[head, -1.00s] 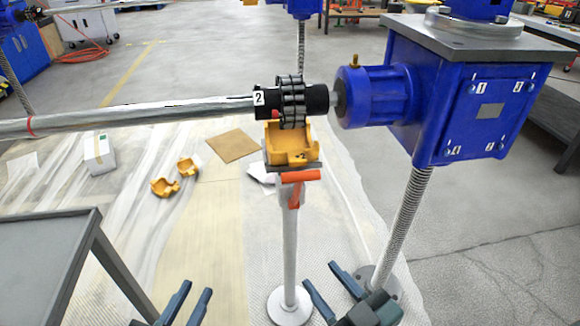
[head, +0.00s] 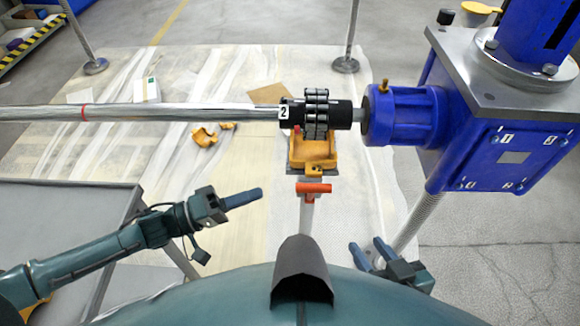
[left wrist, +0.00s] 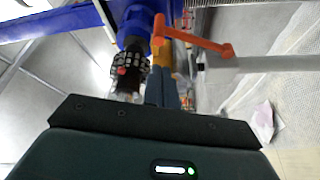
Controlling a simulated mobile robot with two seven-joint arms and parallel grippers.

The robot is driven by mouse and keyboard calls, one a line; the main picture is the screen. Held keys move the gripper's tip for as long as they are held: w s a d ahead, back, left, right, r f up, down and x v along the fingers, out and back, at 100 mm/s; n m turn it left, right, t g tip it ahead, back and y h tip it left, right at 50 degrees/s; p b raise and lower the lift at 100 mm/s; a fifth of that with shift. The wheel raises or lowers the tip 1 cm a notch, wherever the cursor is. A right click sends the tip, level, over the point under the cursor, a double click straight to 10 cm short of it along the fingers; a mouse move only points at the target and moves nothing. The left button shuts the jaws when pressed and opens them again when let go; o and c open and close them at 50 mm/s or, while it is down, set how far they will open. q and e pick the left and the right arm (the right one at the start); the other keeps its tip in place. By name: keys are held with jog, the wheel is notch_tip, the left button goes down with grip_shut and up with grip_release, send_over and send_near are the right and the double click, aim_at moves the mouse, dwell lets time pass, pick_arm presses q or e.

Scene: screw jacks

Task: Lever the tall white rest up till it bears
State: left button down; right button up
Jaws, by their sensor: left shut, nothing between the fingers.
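The tall white rest (head: 306,215) stands upright below the shaft, its foot hidden by my body. It carries a yellow cradle (head: 314,153) and an orange lever (head: 314,188). The black coupling (head: 343,115) with its chain lies over the cradle; I cannot tell whether they touch. My left gripper (head: 259,194) is shut and empty, left of the lever and apart from it. In the left wrist view its fingers (left wrist: 162,90) point towards the lever (left wrist: 205,42) and cradle, with the white post (left wrist: 275,64) to the right. My right gripper (head: 370,250) is open, right of the post.
A long steel shaft (head: 180,113) runs left from the coupling. The blue screw jack (head: 500,130) stands at the right. A grey table (head: 60,215) is under my left arm. Loose yellow cradles (head: 205,136) and a cardboard sheet (head: 270,94) lie on the covered floor behind.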

pick_arm(q)
jog(key=a+g, duration=0.1)
jog(key=a, duration=0.1)
send_near(311, 194)
jog(key=w+d+r, duration=0.4)
jog(key=d, duration=0.1)
jog(key=shift+w+a+f+n, duration=0.1)
jog(key=shift+w+a+n, duration=0.1)
jog(key=shift+a+n, duration=0.1)
jog(key=shift+s, duration=0.1)
